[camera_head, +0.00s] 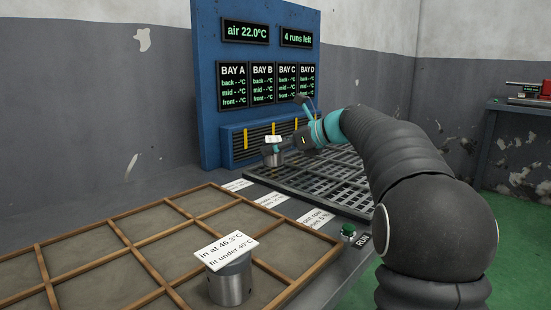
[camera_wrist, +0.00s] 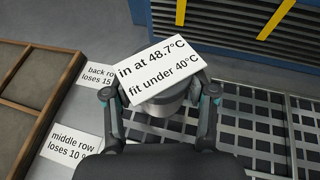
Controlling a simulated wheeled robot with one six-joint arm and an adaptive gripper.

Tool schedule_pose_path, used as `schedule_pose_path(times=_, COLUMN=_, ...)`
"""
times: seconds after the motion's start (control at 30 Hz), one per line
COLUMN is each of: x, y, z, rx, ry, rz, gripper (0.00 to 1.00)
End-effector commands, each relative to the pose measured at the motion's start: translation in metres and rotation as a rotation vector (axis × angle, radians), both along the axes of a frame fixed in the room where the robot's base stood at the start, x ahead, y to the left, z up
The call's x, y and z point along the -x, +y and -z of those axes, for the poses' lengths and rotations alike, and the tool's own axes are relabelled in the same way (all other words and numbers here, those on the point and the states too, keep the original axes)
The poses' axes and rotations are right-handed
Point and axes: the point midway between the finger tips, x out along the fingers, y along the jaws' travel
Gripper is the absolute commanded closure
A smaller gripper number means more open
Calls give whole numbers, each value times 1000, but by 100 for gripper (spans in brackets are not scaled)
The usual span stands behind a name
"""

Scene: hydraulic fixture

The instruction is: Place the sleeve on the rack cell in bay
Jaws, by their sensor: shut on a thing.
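A grey metal sleeve (camera_head: 273,158) with a white card is between the fingers of my gripper (camera_head: 284,147). It is near the back left end of the dark slotted rack (camera_head: 345,196), in front of the blue panel. In the wrist view my gripper (camera_wrist: 158,98) is shut on this sleeve (camera_wrist: 170,106); its card (camera_wrist: 160,70) reads "in at 48.7°C, fit under 40°C". The card hides most of the sleeve. The rack (camera_wrist: 255,135) shows to its right. I cannot tell whether the sleeve touches the rack.
A second sleeve (camera_head: 231,286), marked 46.3°C, stands in the wooden divided tray (camera_head: 118,215). Row cards (camera_head: 312,218) lie between tray and rack. A green RUN button (camera_head: 348,230) is at the front. The blue panel (camera_head: 210,90) with bay displays rises behind; bay readings are blank.

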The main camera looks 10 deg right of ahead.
Motion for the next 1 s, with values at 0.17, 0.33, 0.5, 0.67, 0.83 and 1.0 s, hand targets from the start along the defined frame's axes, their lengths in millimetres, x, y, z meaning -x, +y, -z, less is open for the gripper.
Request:
schedule_pose_path(times=0.17, x=0, y=0, z=22, rx=-2, ry=-1, rz=1, gripper=99)
schedule_pose_path(times=0.33, x=0, y=0, z=22, rx=-1, ry=-2, rz=1, gripper=99)
schedule_pose_path(times=0.5, x=0, y=0, z=24, rx=-1, ry=-2, rz=1, gripper=99)
schedule_pose_path(times=0.67, x=0, y=0, z=26, rx=-1, ry=1, rz=0, gripper=21)
schedule_pose_path(times=0.83, x=0, y=0, z=26, rx=-1, ry=1, rz=0, gripper=19)
schedule_pose_path(times=1.0, x=0, y=0, z=25, rx=-1, ry=1, rz=0, gripper=19)
